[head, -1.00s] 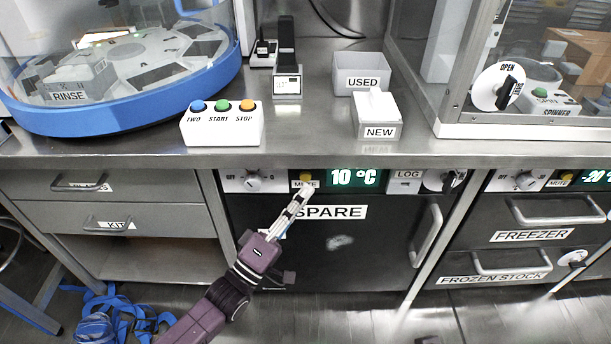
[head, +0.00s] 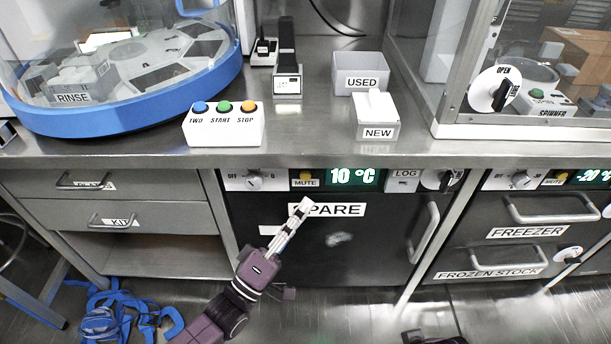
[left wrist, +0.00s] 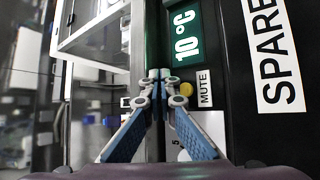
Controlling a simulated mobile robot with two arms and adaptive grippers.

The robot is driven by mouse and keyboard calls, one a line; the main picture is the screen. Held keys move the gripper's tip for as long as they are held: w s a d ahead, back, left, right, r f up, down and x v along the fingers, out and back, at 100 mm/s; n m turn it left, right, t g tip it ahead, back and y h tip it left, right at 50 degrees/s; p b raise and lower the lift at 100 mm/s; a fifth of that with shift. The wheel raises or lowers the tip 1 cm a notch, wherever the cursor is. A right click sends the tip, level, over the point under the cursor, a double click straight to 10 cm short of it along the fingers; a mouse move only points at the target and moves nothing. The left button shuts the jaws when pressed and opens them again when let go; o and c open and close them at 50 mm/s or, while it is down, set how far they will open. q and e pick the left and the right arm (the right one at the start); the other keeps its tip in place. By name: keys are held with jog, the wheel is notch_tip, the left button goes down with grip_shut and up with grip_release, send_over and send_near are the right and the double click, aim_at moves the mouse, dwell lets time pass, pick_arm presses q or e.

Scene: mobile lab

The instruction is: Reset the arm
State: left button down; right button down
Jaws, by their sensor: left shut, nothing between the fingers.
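My left gripper (head: 303,207) comes up from the bottom of the head view in front of the black SPARE door (head: 345,255), its tip overlapping the start of the SPARE label (head: 335,210). It is shut with nothing in it. In the left wrist view its fingers (left wrist: 160,76) meet at the tips beside the yellow MUTE button (left wrist: 186,89) and the green 10 °C display (left wrist: 184,35). I cannot tell whether it touches the front. A dark piece at the bottom edge may be part of my right arm; no right gripper shows.
The counter edge (head: 330,155) runs above the gripper. On it stand a button box (head: 224,130), a NEW box (head: 376,118) and a USED bin (head: 360,76). Handles stick out from the SPARE door (head: 423,233) and freezer drawers. Blue straps (head: 110,315) lie on the floor at left.

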dwell(0.4)
